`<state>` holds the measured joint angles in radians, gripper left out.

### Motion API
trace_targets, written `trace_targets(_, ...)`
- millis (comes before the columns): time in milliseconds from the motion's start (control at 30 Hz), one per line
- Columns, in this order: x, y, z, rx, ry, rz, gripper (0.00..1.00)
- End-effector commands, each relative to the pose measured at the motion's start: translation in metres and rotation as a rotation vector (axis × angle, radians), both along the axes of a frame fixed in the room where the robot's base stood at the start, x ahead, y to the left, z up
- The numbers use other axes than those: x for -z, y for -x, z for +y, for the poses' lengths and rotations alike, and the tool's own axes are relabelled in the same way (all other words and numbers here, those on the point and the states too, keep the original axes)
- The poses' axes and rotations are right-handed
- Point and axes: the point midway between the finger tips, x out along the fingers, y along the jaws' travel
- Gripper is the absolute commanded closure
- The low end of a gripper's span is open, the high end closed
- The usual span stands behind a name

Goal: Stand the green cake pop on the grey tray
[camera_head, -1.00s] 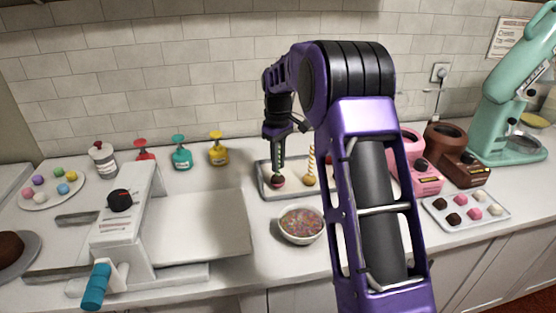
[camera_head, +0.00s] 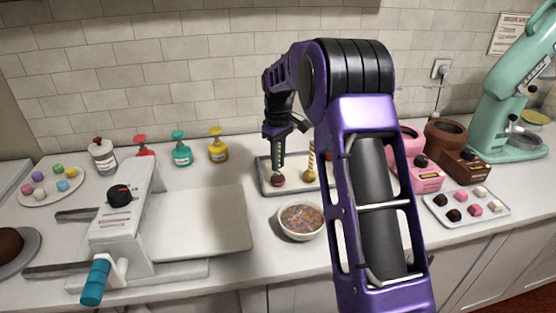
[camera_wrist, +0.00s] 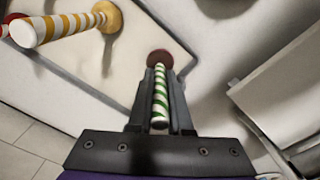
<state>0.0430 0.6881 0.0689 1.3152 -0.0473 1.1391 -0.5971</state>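The green cake pop has a green-and-white striped stick (camera_wrist: 160,100) and a dark red-brown ball (camera_wrist: 159,60), which also shows in the head view (camera_head: 278,181). My gripper (camera_wrist: 160,76) is shut on the stick, one finger on each side, with the ball beyond the fingertips. The pop is upright, ball down, over the left front part of the grey tray (camera_head: 264,179). The ball is at or very near the tray's surface; I cannot tell whether it touches. The tray also shows in the wrist view (camera_wrist: 70,78). My arm hides its right part.
A yellow-striped cake pop (camera_head: 310,162) stands on the tray right of mine; a red-striped one shows partly beside it in the wrist view (camera_wrist: 8,22). A sprinkle bowl (camera_head: 301,220) stands in front of the tray. A white machine (camera_head: 122,215) is at left.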

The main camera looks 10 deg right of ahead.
Motion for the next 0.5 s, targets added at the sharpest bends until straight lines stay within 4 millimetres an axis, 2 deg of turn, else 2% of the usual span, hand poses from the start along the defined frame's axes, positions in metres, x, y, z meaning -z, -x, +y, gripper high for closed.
trace_targets(33, -0.0001, 0.0000, 0.0000, 0.000, 0.000, 0.000, 0.74)
trace_targets(167, -0.0001, 0.0000, 0.0000, 0.000, 0.000, 0.000, 0.51)
trace_targets(200, -0.0002, 0.0000, 0.0000, 0.000, 0.000, 0.000, 0.48)
trace_targets(500, -0.0021, -0.0001, 0.0000, 0.000, -0.001, -0.001, 0.48)
